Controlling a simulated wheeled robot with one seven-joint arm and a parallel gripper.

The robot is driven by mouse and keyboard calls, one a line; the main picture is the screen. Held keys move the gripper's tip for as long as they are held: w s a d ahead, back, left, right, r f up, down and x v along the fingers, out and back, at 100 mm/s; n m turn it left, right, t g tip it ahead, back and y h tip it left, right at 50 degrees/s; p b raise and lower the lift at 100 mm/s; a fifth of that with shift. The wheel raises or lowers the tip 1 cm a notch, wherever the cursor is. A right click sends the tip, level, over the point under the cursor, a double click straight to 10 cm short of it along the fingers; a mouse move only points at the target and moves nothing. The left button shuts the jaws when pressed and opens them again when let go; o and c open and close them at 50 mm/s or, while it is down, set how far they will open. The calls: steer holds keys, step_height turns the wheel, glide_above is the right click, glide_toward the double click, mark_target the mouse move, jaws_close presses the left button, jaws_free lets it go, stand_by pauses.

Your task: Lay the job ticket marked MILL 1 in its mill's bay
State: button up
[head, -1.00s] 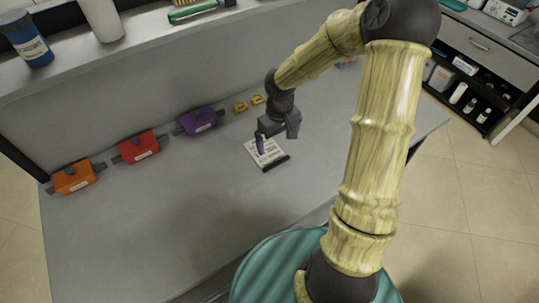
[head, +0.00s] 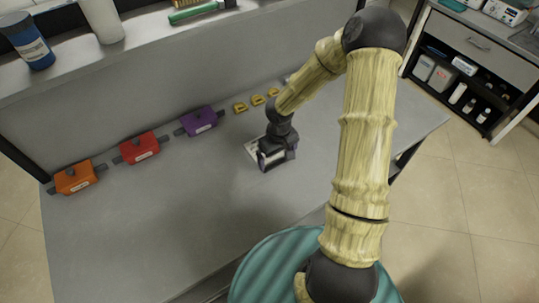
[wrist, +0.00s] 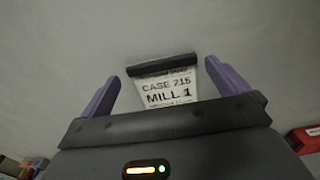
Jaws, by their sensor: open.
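The job ticket (wrist: 168,88) is a white card with a black bar along one edge. It reads CASE 215 and MILL 1 in the wrist view. In the head view only the far left part of the ticket (head: 250,148) shows on the grey bench; my gripper hides the rest. My gripper (head: 265,165) is low over the ticket. Its two purple fingers (wrist: 163,72) are open, one on each side of the card, with gaps between. An orange unit (head: 74,178), a red unit (head: 139,148) and a purple unit (head: 199,121) stand along the back; their labels are too small to read.
Several small yellow pieces (head: 257,100) lie at the back, right of the purple unit. A raised shelf (head: 150,45) behind holds a blue jar (head: 30,45), a white cylinder (head: 102,20) and a green-handled brush (head: 192,12). The bench's front left is bare.

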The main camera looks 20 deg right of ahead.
mark_target(278, 164)
step_height(278, 164, down, 3)
steer(key=shift+f, duration=0.15)
steer(key=shift+c, duration=0.4)
steer(key=c, duration=0.6)
step_height(278, 164, up, 10)
stand_by(0.4)
stand_by(0.7)
